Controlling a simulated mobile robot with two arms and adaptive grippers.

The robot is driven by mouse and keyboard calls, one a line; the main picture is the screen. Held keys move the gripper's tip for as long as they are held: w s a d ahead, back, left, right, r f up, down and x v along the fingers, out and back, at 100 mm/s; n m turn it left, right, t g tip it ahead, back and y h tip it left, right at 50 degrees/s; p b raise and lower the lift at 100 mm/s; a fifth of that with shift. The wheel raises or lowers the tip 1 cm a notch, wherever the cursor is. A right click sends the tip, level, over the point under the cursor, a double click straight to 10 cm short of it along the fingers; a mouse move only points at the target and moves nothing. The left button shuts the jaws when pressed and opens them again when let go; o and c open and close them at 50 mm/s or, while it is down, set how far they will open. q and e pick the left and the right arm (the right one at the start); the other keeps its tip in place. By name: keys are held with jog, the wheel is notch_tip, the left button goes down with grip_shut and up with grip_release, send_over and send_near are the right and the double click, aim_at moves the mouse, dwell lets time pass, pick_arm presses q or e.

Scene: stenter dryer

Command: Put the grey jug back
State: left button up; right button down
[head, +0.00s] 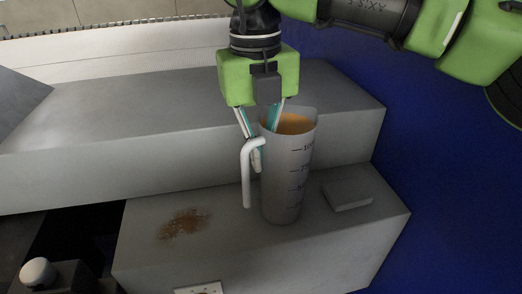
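The grey jug (288,175) stands upright on the lower grey step, with dark scale marks on its side and orange-brown contents visible near the rim. Its pale handle (248,172) points left. My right gripper (259,160) comes down from above onto the jug's handle side. One finger is outside the wall by the handle, and the other goes down inside the rim. The fingers lean together and look shut on the jug's wall; the inner fingertip is hidden. My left gripper is not in view.
A brown powdery patch (184,224) lies on the lower step (240,262) left of the jug. A flat grey block (346,194) lies right of it. The higher grey step (130,130) rises behind. A pale round knob (38,271) stands at lower left, by a dark gap.

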jog(key=shift+s+a+f, duration=0.1)
jog(key=shift+f, duration=0.1)
jog(key=c, duration=2.3)
grip_release()
jog(key=shift+r, duration=0.1)
jog(key=shift+a+r+b, duration=0.2)
jog(key=shift+r+b, duration=0.35)
jog(key=shift+r, duration=5.6)
